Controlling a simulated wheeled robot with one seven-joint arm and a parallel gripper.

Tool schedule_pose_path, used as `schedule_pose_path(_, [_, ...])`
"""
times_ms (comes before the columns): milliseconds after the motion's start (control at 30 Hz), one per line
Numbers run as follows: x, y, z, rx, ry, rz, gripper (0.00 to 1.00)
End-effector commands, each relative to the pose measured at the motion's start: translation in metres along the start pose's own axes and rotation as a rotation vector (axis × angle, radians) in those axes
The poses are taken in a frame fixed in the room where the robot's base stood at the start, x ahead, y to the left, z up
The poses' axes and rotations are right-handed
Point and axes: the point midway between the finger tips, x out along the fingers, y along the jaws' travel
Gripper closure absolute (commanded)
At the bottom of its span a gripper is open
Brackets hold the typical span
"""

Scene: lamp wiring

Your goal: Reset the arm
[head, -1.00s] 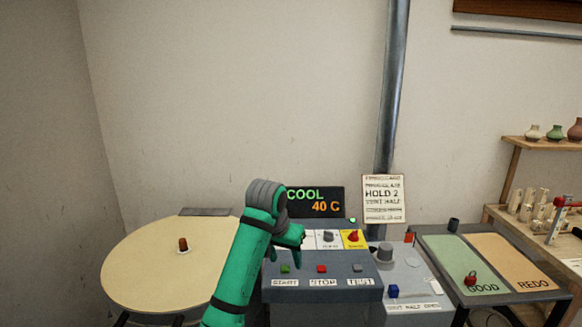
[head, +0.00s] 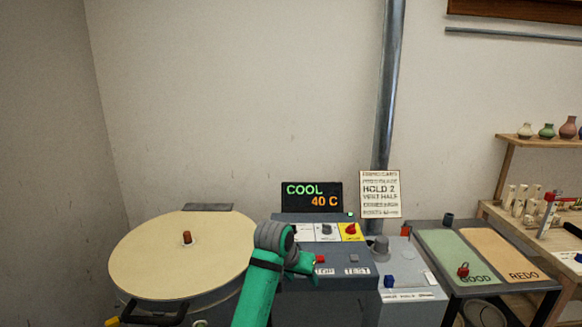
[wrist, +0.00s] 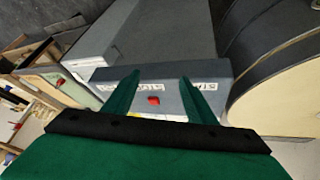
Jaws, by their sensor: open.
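My green arm rises from the bottom of the head view, and my gripper (head: 308,265) is at the front of the grey control box (head: 345,284). In the wrist view my gripper (wrist: 160,78) has its two fingers spread with nothing between them. The red STOP button (wrist: 153,100) shows between and beyond the fingers, and the START label (wrist: 207,87) is partly behind one finger. In the head view the START button is hidden behind my arm. The display (head: 312,197) reads COOL and 40 C.
A round drum with a pale lid (head: 150,265) stands close on the left. A vent box (head: 405,265) with a knob and a blue button is on the right. Beyond it is a table with a green GOOD mat (head: 450,246) and an orange REDO mat (head: 505,250).

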Motion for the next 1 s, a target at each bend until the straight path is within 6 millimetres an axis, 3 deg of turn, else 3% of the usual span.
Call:
schedule_pose_path(300, [0.084,0.046,0.045,-0.079,0.153,0.096,0.49])
schedule_pose_path(500, [0.125,0.074,0.084,-0.15,0.257,0.132,0.49])
schedule_pose_path(733, [0.157,0.1,0.138,-0.235,0.364,0.143,0.49])
schedule_pose_path(1000, [0.173,0.123,0.211,-0.329,0.474,0.113,0.49])
